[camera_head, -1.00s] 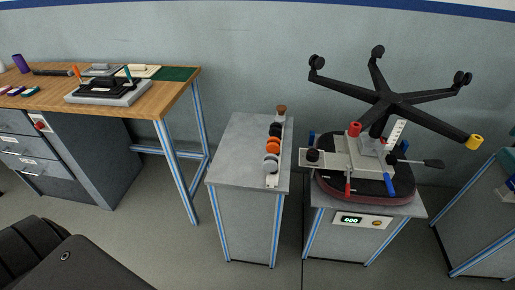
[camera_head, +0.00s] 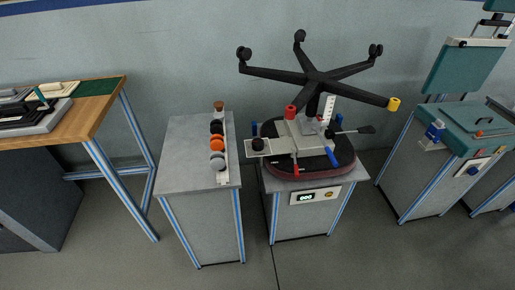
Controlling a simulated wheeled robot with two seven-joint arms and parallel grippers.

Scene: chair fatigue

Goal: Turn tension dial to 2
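An upside-down office chair base with a black five-legged star (camera_head: 316,79) rests over a dark red-edged seat (camera_head: 310,164) on a grey stand. A grey mechanism plate (camera_head: 300,138) lies on the seat's underside, with red and blue parts. A black round knob (camera_head: 257,144) sits at the plate's left end, and a black paddle lever (camera_head: 358,130) sticks out to the right. Which part is the tension dial, and any numbers on it, are too small to tell. Neither gripper is in view.
A grey stand (camera_head: 183,178) left of the chair holds a row of orange, black and grey round pieces (camera_head: 217,145). The chair stand's front has a display panel (camera_head: 314,196). A wooden bench (camera_head: 95,105) is at left, a teal-topped station (camera_head: 476,116) at right. Floor in front is clear.

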